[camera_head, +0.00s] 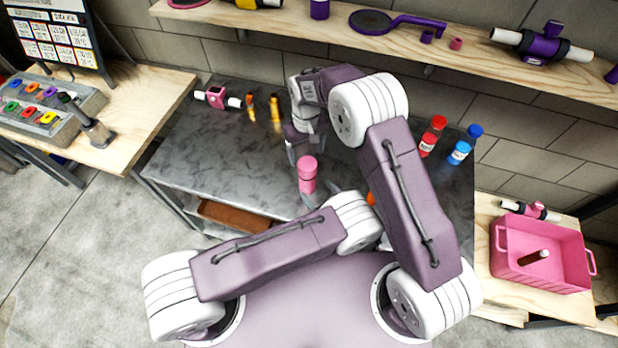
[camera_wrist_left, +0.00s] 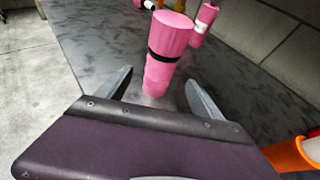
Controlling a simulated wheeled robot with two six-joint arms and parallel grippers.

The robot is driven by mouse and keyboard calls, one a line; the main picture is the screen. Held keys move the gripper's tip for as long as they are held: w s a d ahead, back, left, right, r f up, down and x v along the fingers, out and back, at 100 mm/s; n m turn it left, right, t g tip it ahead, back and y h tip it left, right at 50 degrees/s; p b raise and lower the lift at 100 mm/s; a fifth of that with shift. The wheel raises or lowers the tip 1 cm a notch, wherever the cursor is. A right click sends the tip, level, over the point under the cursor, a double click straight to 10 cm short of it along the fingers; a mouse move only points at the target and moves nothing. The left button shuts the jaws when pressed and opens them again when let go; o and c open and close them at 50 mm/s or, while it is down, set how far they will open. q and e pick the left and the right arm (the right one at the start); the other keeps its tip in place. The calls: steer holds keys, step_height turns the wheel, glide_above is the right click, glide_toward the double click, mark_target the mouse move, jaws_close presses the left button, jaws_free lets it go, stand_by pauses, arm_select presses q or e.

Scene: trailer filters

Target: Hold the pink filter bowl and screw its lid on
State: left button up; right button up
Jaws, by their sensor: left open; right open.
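The pink filter bowl (camera_head: 307,184) stands upright on the dark metal table, with its pink lid (camera_head: 307,163) on top. In the left wrist view, a black band separates the lid (camera_wrist_left: 171,32) from the bowl (camera_wrist_left: 158,75); I cannot tell how tightly they are joined. My left gripper (camera_head: 320,188) is open, low at the bowl, and its fingers (camera_wrist_left: 160,92) show on either side of it with visible gaps. My right gripper (camera_head: 304,145) is open and empty, just behind and above the lid in the head view, its fingers partly hidden by its wrist.
Red (camera_head: 433,137) and blue (camera_head: 460,152) bottles stand at the right. An orange item (camera_wrist_left: 300,153) is near my left gripper. The table's left part is clear.

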mark_target(310, 182)
arm_select(q)
steer(key=x, duration=0.9)
steer(key=shift+f, duration=0.15)
arm_select(e)
steer(key=shift+d, duration=0.1)
arm_select(q)
jaws_close()
arm_select(e)
steer(key=n, duration=0.4)
steer(key=shift+n, duration=0.3)
steer(key=n, duration=0.6)
steer(key=shift+n, duration=0.3)
steer(key=n, duration=1.1)
